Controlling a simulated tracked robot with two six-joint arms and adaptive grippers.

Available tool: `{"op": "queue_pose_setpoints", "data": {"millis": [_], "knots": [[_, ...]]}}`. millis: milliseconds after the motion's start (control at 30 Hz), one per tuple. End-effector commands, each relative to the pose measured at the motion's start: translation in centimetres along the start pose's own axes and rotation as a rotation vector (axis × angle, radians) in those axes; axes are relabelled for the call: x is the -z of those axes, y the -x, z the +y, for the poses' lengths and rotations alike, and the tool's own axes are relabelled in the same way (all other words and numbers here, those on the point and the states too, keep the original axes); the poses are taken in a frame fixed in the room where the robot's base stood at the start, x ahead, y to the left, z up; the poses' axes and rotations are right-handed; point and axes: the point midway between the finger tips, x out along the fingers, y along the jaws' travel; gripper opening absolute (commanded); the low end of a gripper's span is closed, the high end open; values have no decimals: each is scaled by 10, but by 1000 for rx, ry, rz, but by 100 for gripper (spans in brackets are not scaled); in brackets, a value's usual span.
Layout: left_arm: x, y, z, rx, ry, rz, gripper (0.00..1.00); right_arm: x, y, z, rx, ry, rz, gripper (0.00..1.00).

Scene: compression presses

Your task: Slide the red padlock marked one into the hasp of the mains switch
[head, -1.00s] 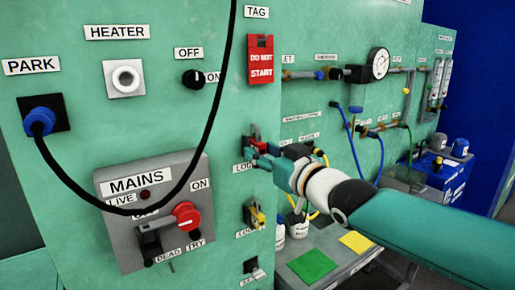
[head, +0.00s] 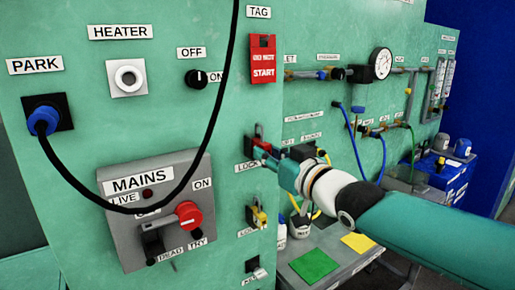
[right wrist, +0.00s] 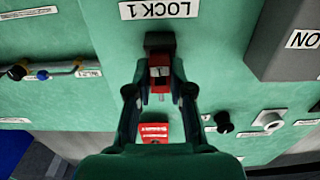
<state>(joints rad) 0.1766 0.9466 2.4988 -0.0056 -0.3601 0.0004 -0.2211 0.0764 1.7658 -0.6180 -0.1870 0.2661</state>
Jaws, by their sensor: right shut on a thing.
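The red padlock (right wrist: 161,72) is between the fingertips of my right gripper (right wrist: 160,88) in the right wrist view, against a dark holder (right wrist: 159,41) under the LOCK 1 label. I cannot tell whether it still rests in that holder. In the head view my right gripper (head: 270,158) reaches the panel there from the right, partly covering the padlock (head: 260,144). The mains switch is a grey box (head: 121,233) at lower left with a red knob (head: 187,214) and a dark hasp part (head: 153,241) below it. My left gripper is not in view.
A black cable (head: 209,124) hangs from above across the mains box to a blue plug (head: 41,122). A red DO NOT START tag (head: 263,60) hangs above the padlock. A yellow lock (head: 257,214) sits below it. Pipes and a gauge (head: 380,62) are at right.

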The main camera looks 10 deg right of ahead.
Motion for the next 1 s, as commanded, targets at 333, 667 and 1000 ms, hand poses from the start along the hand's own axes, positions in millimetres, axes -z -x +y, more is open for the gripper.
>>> {"op": "queue_pose_setpoints", "data": {"millis": [333,667,1000], "knots": [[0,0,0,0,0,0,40,1,9,0,0,0,3,0],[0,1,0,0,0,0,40,1,17,0,0,0,3,0],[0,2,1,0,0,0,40,1,26,0,0,-1,2,0]]}}
